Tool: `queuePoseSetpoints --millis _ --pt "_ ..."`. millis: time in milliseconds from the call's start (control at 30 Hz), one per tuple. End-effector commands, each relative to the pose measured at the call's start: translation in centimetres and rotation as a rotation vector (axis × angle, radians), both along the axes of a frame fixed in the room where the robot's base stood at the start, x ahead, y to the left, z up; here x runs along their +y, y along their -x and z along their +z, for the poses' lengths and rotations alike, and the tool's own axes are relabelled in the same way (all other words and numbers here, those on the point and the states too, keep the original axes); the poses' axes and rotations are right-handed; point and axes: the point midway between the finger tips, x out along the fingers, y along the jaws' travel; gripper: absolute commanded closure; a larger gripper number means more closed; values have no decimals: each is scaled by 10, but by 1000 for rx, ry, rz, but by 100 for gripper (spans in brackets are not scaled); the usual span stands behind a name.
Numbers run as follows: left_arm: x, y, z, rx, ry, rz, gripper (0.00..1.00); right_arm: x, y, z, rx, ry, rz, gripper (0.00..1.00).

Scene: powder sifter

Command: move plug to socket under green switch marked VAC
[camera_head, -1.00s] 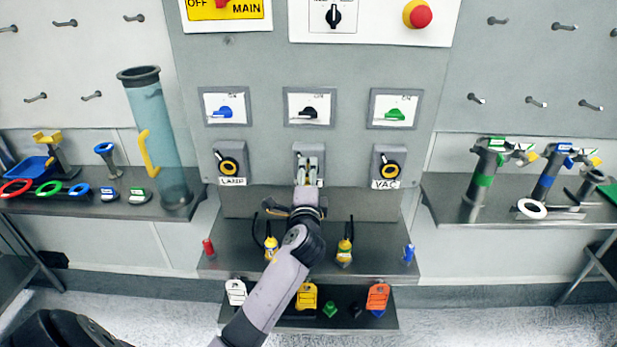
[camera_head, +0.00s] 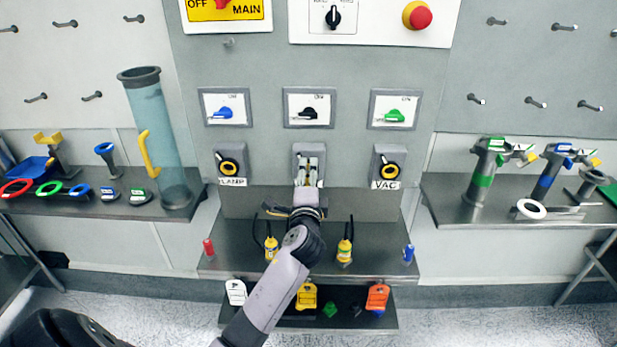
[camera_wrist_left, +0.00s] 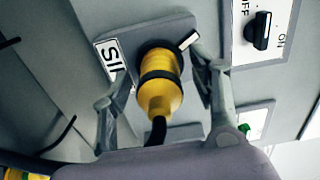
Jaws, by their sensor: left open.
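My left gripper (camera_head: 309,176) is at the middle socket (camera_head: 309,152), below the black switch (camera_head: 308,112). In the left wrist view, a yellow plug (camera_wrist_left: 160,97) with a black band and a black cable sits at this socket. The fingers of my left gripper (camera_wrist_left: 163,75) are open, one on each side of the plug; contact is not clear. The VAC socket (camera_head: 389,168) is to the right, with a yellow ring and a dark centre, under the green switch (camera_head: 394,116). The green switch also shows in the left wrist view (camera_wrist_left: 244,128). My right gripper is not in view.
The LAMP socket (camera_head: 229,166) is on the left, under the blue switch (camera_head: 223,113). Two yellow-capped items with black cables (camera_head: 271,248) (camera_head: 345,250) stand on the shelf below (camera_head: 310,262). The wall between the middle and VAC sockets is clear.

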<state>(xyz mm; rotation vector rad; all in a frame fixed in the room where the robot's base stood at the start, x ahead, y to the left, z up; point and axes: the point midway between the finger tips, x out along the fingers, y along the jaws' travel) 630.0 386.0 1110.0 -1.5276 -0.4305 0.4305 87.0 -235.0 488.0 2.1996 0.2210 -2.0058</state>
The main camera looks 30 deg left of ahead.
Motion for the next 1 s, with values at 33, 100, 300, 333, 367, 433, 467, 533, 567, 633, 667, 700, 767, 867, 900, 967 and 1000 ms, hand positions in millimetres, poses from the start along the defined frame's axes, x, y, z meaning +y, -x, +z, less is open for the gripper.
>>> queuePoseSetpoints --millis 33,100,300,333,367,433,467,533,567,633,667,700,767,867,900,967,1000 --pt "0 0 0 0 0 0 45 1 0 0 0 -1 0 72" --pt "0 0 0 0 0 0 45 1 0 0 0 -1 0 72" --pt "0 0 0 0 0 0 58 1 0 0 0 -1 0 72" --pt "0 0 0 0 0 1 60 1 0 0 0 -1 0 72" --pt "0 0 0 0 0 1 62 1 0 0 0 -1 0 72" --pt "0 0 0 0 0 1 66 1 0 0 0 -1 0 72" --pt "0 0 0 0 0 1 68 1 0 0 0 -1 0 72" --pt "0 0 0 0 0 1 73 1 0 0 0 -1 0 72" --pt "0 0 0 0 0 1 75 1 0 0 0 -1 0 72" --pt "0 0 0 0 0 1 80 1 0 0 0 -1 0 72" --pt "0 0 0 -1 -1 1 82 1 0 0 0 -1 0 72" --pt "0 0 0 -1 -1 1 84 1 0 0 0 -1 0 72" --pt "0 0 0 -1 -1 1 88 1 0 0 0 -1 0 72" --pt "0 0 0 -1 -1 1 95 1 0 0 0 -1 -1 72" --pt "0 0 1 -1 -1 1 98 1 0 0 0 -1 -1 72" --pt "0 0 1 -2 -1 1 100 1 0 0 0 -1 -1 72" --pt "0 0 1 -2 -1 1 100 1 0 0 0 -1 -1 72"
